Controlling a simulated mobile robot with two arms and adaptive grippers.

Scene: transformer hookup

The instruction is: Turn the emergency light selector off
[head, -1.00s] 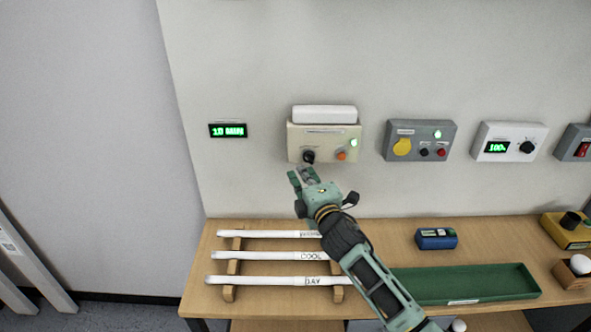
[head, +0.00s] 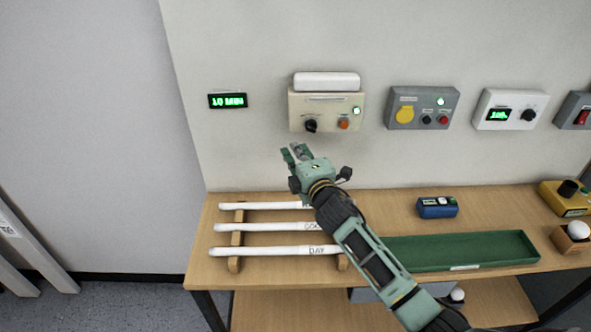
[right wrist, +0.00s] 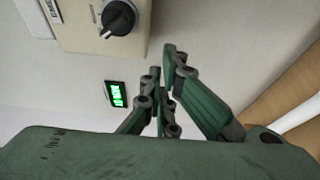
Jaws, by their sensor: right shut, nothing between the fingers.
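The emergency light unit is a cream box (head: 300,97) on the wall with a white lamp bar (head: 326,81) above it. My left gripper is not in view.
A green "10 MIN" display (head: 228,101) is left of the unit. A grey box (head: 423,95) and a white dimmer box (head: 487,99) are to its right. Below, the wooden table holds white tubes (head: 262,227) on a rack, a green tray (head: 461,266) and a blue device (head: 437,208).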

